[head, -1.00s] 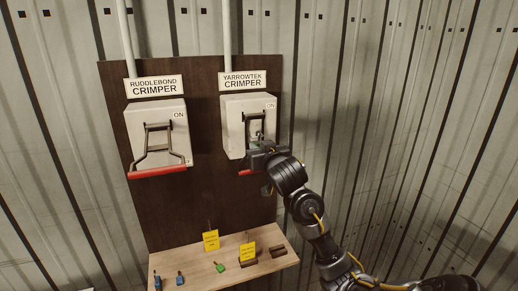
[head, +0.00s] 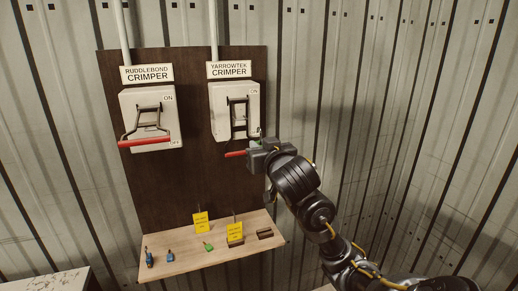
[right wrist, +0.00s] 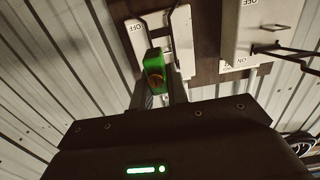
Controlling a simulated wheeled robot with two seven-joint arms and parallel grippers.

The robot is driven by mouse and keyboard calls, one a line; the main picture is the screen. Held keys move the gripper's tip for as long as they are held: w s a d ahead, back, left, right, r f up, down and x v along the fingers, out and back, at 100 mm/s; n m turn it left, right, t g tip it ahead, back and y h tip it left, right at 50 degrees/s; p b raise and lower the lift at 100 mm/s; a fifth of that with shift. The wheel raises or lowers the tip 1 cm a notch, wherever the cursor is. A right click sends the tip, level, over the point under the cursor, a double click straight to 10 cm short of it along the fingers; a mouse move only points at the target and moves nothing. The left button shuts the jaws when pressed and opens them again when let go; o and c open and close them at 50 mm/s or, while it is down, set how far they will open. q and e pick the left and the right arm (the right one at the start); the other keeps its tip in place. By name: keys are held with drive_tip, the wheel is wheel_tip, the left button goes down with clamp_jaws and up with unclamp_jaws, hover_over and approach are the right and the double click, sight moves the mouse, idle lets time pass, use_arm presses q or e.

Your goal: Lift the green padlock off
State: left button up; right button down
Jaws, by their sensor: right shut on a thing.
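The green padlock (right wrist: 155,72) shows between the fingers of my right gripper (right wrist: 162,88) in the right wrist view. In the head view my right gripper (head: 256,148) is shut on it at the lower right corner of the Yarrowtek crimper box (head: 220,125), and only a sliver of green shows. The Yarrowtek lever (head: 238,112) has a red grip (head: 235,154) just left of the gripper. I cannot tell for sure whether the padlock is fully clear of the lever. My left gripper is not in view.
The Ruddlebond crimper box (head: 150,107) with its red-gripped lever hangs to the left on the dark board (head: 190,185). Below, a wooden shelf (head: 185,262) holds blue items (head: 149,257), a small green item (head: 208,246), yellow tags (head: 201,222) and dark blocks (head: 265,234). Open space lies to the right.

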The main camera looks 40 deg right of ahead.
use_arm(q)
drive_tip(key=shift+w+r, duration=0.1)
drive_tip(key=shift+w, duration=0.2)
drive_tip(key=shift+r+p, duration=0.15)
drive_tip(key=shift+p, duration=0.15)
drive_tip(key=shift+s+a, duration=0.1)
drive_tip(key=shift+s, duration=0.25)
idle(0.4)
